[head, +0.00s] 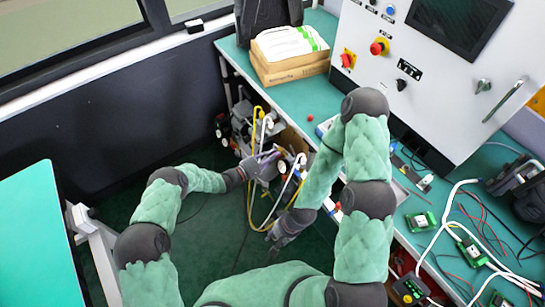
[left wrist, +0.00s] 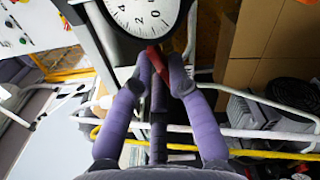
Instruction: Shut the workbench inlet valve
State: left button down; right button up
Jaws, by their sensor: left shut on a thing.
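The red valve handle (left wrist: 155,58) is just below a round white gauge (left wrist: 150,12) in the left wrist view. My left gripper has purple fingers (left wrist: 160,68) closed on the red handle from both sides. In the head view, my left gripper (head: 268,158) is low beside the workbench's edge, among hoses and fittings. The handle itself is too small to make out there. My right gripper (head: 277,238) hangs lower, in front of the bench, apart from the valve. Its fingers are too dark and small to read.
Yellow and white hoses (head: 256,125) run near my left gripper. The green workbench (head: 290,97) carries a cardboard box (head: 288,68) and a white control panel (head: 425,60). Circuit boards (head: 421,222) and wires lie at the right. Another green table (head: 25,240) stands at the left.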

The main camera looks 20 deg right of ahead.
pick_arm(q)
jog(key=shift+w+f+n+b, duration=0.15)
jog(key=shift+n+b, duration=0.7)
jog(key=shift+n, duration=2.6)
jog(key=shift+f+n+b, duration=0.15)
jog(key=shift+n+b, duration=0.65)
jog(key=shift+n, duration=2.65)
jog(key=c, duration=1.2)
grip_release()
jog(key=v, duration=1.2)
